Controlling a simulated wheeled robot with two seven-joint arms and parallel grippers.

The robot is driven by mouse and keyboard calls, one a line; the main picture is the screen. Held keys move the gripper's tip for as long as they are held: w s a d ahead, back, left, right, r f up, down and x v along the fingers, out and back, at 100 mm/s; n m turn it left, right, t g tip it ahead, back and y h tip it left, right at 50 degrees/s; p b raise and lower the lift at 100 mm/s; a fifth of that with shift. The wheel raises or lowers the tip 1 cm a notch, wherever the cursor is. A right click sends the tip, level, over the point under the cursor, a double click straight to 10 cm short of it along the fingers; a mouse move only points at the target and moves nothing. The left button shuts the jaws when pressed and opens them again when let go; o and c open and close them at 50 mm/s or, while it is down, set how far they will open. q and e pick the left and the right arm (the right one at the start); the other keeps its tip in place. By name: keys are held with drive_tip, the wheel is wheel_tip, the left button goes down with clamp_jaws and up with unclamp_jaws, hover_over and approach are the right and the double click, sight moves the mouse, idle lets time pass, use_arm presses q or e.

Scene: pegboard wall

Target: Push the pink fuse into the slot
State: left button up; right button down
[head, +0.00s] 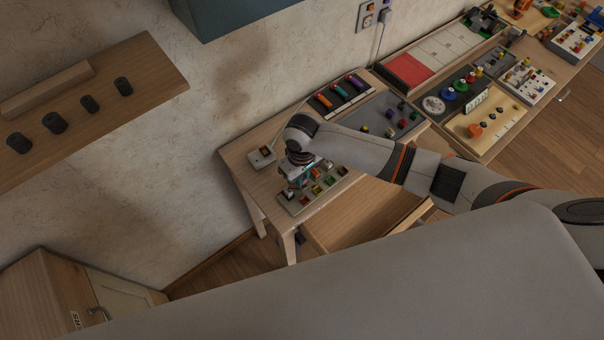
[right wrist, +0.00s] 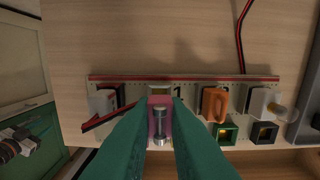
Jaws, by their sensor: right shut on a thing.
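The pink fuse (right wrist: 160,101) sits between the green fingertips of my right gripper (right wrist: 159,118), which is shut on it. The right gripper also shows in the head view (head: 296,181), low over the left part of the fuse panel (head: 297,208). The fuse is over the panel's row of slots in the right wrist view; its lower end is hidden, so I cannot tell whether it is in a slot. An orange fuse (right wrist: 214,103) stands right of it, and a white one (right wrist: 106,101) stands at the left. My left gripper is not in view.
A small grey box (head: 262,157) lies behind the panel, near the wall. A grey board (head: 385,117) with coloured knobs and a tray of coloured cylinders (head: 340,95) stand to the right. A red and black wire (right wrist: 241,40) runs to the panel. Bare wood lies behind the panel.

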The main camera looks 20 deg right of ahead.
idle(0.5)
drive_tip(key=shift+p, duration=0.45)
drive_tip(key=shift+f+b, duration=0.4)
drive_tip(key=shift+f, duration=0.3)
drive_tip(key=c, duration=1.3)
unclamp_jaws()
drive_tip(key=shift+c, duration=0.2)
drive_tip(key=shift+r, duration=0.1)
drive_tip(key=shift+r+p, duration=2.5)
drive_tip(key=shift+p, duration=0.45)
drive_tip(key=shift+f, duration=0.1)
